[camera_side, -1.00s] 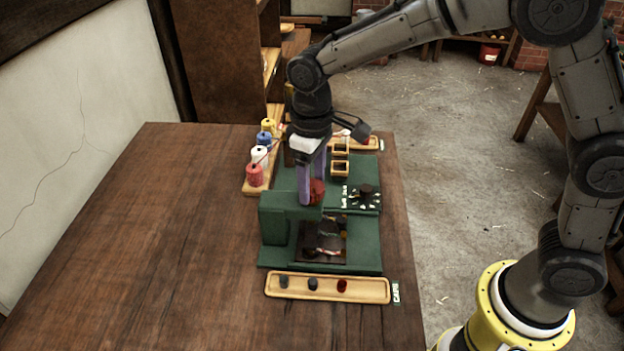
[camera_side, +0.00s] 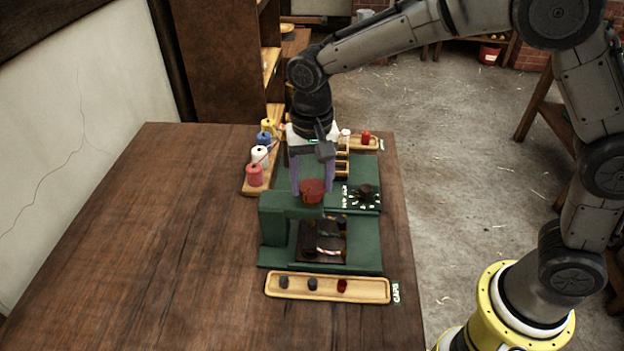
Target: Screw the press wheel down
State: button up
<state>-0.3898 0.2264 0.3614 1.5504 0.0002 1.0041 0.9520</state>
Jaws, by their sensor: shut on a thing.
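The red press wheel (camera_side: 313,190) sits on top of the green press frame (camera_side: 283,203). My gripper (camera_side: 313,188) comes down from above with its purple fingers on either side of the wheel, shut on it. Under the press arm, a dark plate (camera_side: 310,243) holds a light-coloured piece (camera_side: 328,243), partly hidden by the frame. The gap between the press and that piece is too small to judge.
A wooden caps tray (camera_side: 315,288) with dark and red caps lies in front. Coloured spools (camera_side: 258,155) stand on a rack at left. A black dial (camera_side: 366,192) is right of the wheel. Another tray (camera_side: 366,142) is behind. The table's left side is clear.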

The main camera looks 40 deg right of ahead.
aim_at(312, 186)
jog(key=m, duration=0.5)
jog(key=shift+r, duration=0.15)
jog(key=shift+m, duration=0.4)
jog(key=o, duration=1.4)
jog(key=shift+c, duration=0.2)
notch_tip(312, 186, up, 14)
